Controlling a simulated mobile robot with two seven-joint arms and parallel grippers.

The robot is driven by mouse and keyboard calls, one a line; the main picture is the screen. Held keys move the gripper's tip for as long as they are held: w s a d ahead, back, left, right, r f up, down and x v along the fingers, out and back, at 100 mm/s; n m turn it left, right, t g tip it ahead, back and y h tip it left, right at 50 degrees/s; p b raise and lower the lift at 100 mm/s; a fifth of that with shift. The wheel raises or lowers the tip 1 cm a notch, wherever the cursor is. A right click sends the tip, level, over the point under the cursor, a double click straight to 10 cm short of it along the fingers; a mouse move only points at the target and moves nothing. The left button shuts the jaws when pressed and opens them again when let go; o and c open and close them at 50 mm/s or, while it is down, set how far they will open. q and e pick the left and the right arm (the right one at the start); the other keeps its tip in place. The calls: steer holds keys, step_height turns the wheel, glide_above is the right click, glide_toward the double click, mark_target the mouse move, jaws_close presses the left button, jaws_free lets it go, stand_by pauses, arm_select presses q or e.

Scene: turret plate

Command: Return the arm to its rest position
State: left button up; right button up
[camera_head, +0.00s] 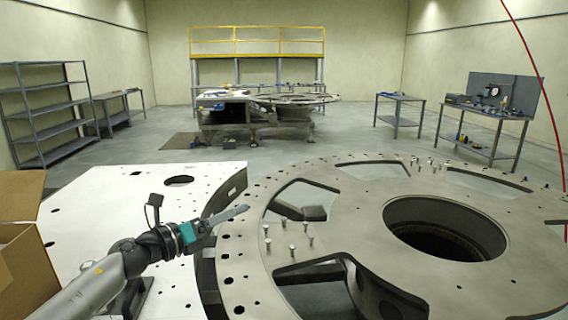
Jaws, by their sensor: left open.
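My left arm comes in from the lower left over a white plate (105,215). Its left gripper (240,211) is open and points right, at the rim of the large grey round turret plate (345,210). I see nothing between its fingers. I cannot tell whether the fingertips touch the plate or hover above it. Several bolts (291,249) stand upright on the turret plate, right of the gripper. My right gripper is not in view.
An open cardboard box (30,270) stands at the left edge near my arm. More bolts (433,163) stand on the turret plate's far side. The plate has a large central hole and several cut-outs. Shelves (48,110) and workbenches (487,115) stand farther back on open floor.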

arm_select(q)
steer(key=s+a+f+n+y, duration=0.4)
steer(key=s+f+n+y, duration=1)
steer(key=n, duration=1.4)
steer(key=s+f+n+g+h, duration=0.1)
steer(key=s+f+n+g, duration=0.35)
steer(key=s, duration=0.85)
steer(key=s+f+n+g+h, duration=0.1)
steer(key=s+f+n+g, duration=0.3)
steer(key=s, duration=1)
step_height(320, 180, down, 30)
steer(key=s+f+m+g+b, duration=0.1)
steer(key=g+b, duration=0.2)
steer(key=b, duration=0.4)
steer(key=s+a+f+b, duration=0.1)
steer(key=s+f+b, duration=0.2)
steer(key=s+f, duration=0.4)
steer(key=s+a+f+b, duration=0.1)
steer(key=s+f+b, duration=0.2)
steer(key=s+f, duration=0.5)
step_height(320, 180, down, 5)
steer(key=shift+s+r+g, duration=0.15)
steer(key=shift+s+g, duration=0.1)
steer(key=shift+g, duration=0.1)
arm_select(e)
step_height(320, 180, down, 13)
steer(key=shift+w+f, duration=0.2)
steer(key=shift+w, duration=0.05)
